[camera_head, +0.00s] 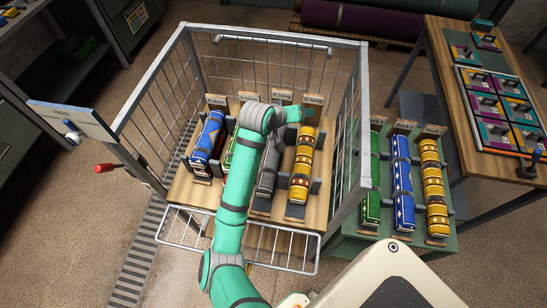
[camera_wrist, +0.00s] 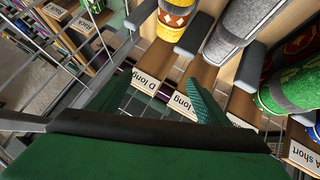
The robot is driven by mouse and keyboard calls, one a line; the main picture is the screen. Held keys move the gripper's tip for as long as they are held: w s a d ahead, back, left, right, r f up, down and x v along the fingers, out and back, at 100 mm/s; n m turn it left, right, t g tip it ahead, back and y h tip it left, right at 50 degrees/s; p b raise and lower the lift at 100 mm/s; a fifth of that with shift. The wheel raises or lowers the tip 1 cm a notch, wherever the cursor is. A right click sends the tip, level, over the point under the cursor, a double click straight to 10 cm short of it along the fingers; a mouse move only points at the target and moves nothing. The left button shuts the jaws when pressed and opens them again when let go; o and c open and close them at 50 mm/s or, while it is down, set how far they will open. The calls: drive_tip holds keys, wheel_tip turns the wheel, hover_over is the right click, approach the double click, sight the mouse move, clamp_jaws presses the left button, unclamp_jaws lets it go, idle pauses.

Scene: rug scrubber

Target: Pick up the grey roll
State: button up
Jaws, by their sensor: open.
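The grey roll (camera_head: 267,172) lies lengthwise on the wooden floor of the wire cart, between the green roll and the yellow roll. My arm covers part of it in the head view. In the wrist view, the grey roll (camera_wrist: 240,32) shows at the upper right, with dark straps around it and grey holders beside it. My gripper (camera_wrist: 163,85) is open and empty, over the label end of the rolls. It is apart from the grey roll. In the head view, the gripper end (camera_head: 304,115) is near the yellow roll's far end, its fingers hard to make out.
The yellow roll (camera_head: 301,165) lies right of the grey one; a blue roll (camera_head: 208,140) lies left. The cart's wire walls (camera_head: 270,62) surround them. A green rack (camera_head: 352,228) with more rolls stands right. A wooden table (camera_head: 475,150) holds coloured panels.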

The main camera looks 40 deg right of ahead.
wheel_tip(320, 180, down, 3)
drive_tip(key=s+a+m+g+y, duration=0.2)
drive_tip(key=a+y, duration=0.1)
drive_tip(key=y, duration=0.5)
hover_over(272, 153)
drive_tip(key=d, duration=0.1)
drive_tip(key=shift+s+d+f+g, duration=0.15)
drive_tip(key=shift+s+f+g, duration=0.15)
drive_tip(key=shift+s+f, duration=0.2)
drive_tip(key=shift+w+a+y, duration=0.1)
drive_tip(key=shift+a+y, duration=0.25)
drive_tip(key=shift+y, duration=0.15)
drive_tip(key=shift+a+f, duration=0.25)
drive_tip(key=shift+f, duration=0.05)
wheel_tip(272, 153, down, 5)
drive_tip(key=shift+r, duration=0.1)
drive_tip(key=shift+w+a+f, duration=0.1)
drive_tip(key=shift+w+f, duration=0.1)
drive_tip(key=shift+f, duration=1.2)
drive_tip(key=shift+w+a+f, duration=0.1)
drive_tip(key=shift+w+f, duration=0.05)
drive_tip(key=shift+f, duration=1.25)
drive_tip(key=c, duration=1.3)
